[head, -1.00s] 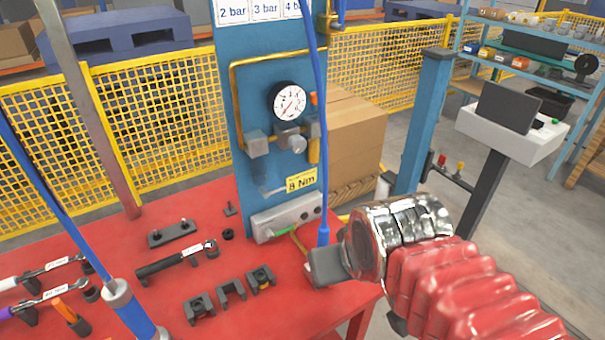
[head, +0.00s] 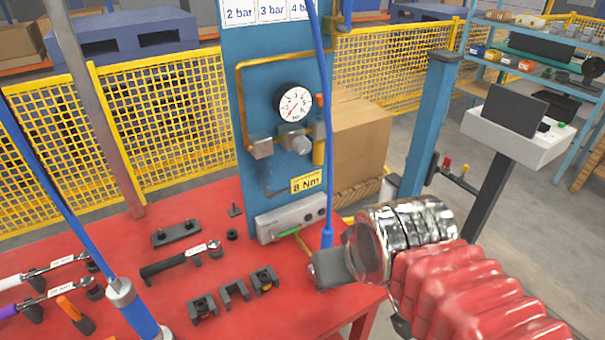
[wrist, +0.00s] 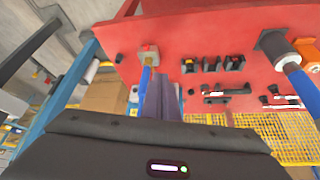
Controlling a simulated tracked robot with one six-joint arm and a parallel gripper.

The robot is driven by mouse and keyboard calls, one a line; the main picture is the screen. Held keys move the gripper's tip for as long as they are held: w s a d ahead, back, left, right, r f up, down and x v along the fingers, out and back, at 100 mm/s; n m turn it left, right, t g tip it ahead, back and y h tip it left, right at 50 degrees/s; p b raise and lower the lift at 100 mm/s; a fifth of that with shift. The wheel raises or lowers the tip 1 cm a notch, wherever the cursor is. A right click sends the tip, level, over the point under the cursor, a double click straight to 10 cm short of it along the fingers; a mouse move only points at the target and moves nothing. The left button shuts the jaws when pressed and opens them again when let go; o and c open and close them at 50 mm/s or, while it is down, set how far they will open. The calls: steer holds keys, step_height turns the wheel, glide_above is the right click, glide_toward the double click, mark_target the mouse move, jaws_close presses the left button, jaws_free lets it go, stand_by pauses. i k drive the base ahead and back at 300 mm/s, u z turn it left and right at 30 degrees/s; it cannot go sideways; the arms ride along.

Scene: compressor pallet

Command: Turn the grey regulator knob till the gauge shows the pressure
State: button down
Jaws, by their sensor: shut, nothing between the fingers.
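The grey regulator knob (head: 302,145) sits on the front of the pipe fitting on the blue panel (head: 262,175). The round white gauge (head: 294,103) is just above it. Its red needle appears to point to the lower left, near the low end; the exact reading is too small to tell. My gripper's shut, empty fingers show in the wrist view (wrist: 161,80). In the head view my chrome wrist is at the lower right, clear of the knob, below and right of it. The knob cannot be made out in the wrist view.
A blue hose (head: 328,150) hangs before the panel, close to the knob's right. Cards reading 2, 3 and 4 bar (head: 270,12) are above the gauge. The red table (head: 215,262) holds tools and black clips (head: 234,290). A cardboard box (head: 360,140) stands behind.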

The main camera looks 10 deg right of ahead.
mark_target(301, 145)
steer(key=u, duration=0.3)
steer(key=k, duration=0.4)
steer(key=u, duration=0.7)
steer(key=k, duration=0.55)
steer(key=u, duration=0.65)
steer(key=k, duration=0.45)
steer(key=z, duration=0.05)
steer(key=i, duration=0.9)
steer(key=z, duration=0.05)
